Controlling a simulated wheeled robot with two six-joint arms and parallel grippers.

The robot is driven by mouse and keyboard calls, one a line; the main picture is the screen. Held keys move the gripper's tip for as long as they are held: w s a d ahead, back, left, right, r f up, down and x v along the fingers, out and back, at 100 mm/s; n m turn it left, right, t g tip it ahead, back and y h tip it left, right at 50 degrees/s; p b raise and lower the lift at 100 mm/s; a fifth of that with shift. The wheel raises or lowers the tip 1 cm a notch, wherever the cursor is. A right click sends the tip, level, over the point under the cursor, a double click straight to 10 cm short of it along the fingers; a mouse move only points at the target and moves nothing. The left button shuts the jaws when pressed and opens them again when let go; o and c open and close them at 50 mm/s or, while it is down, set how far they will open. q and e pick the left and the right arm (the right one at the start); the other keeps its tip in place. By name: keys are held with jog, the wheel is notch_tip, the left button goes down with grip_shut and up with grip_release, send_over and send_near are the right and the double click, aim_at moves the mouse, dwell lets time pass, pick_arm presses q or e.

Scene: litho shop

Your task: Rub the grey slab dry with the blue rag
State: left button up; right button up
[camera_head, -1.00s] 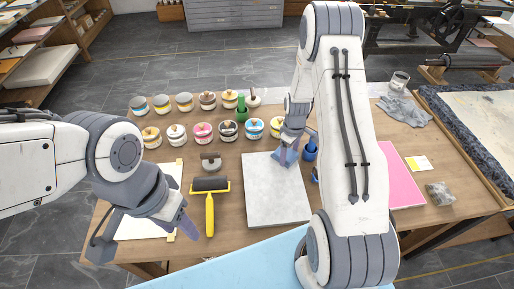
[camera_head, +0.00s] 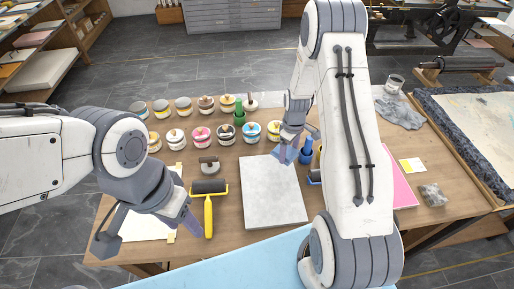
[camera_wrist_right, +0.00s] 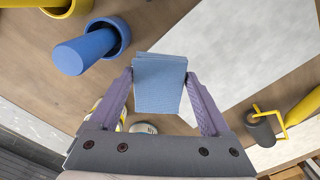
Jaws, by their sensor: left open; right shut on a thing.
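The grey slab (camera_head: 272,195) lies flat on the wooden table in front of me, and part of it shows in the right wrist view (camera_wrist_right: 225,50). My right gripper (camera_head: 289,148) is shut on the blue rag (camera_head: 281,156), at the slab's far right corner. In the right wrist view the folded rag (camera_wrist_right: 160,88) sits between both fingers and overlaps the slab's edge. I cannot tell whether the rag touches the slab. My left gripper (camera_head: 149,232) is open and empty, above the white sheet at the table's left front.
A black roller with a yellow handle (camera_head: 209,200) lies left of the slab. Several paint tins (camera_head: 201,136) stand behind it. Blue cylinders (camera_head: 306,152) stand just right of the rag. A pink sheet (camera_head: 402,188) and grey cloth (camera_head: 400,112) lie to the right.

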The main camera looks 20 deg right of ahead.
jog(key=shift+w+a+r+p, duration=0.15)
jog(key=shift+r+p, duration=1.1)
jog(key=shift+r, duration=0.85)
